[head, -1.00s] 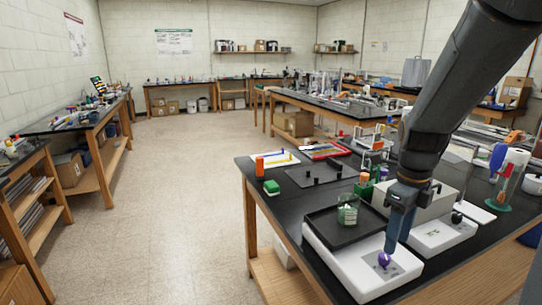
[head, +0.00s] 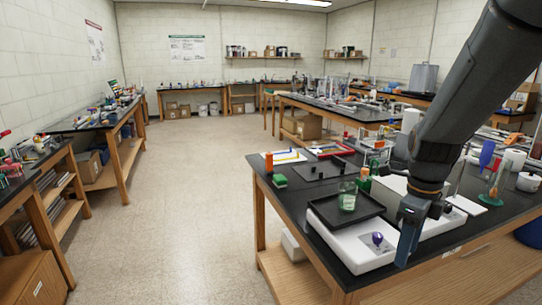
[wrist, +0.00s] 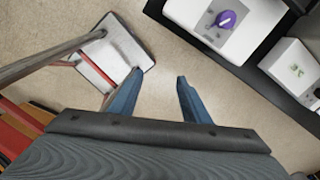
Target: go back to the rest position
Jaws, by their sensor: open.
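My gripper (head: 404,262) hangs pointing down at the near edge of the black bench, to the right of a purple knob (head: 377,238) in the head view. The knob sits on a white device (head: 345,252). In the wrist view my gripper (wrist: 158,79) shows two blue fingers apart with nothing between them, only pale floor beyond. The wrist view also shows the purple knob (wrist: 224,19), clear of the fingers, on the white device (wrist: 245,38) at the upper right.
A pale box (head: 388,193) and a green-handled item are close to my arm. The floor aisle (head: 175,200) to the left is clear.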

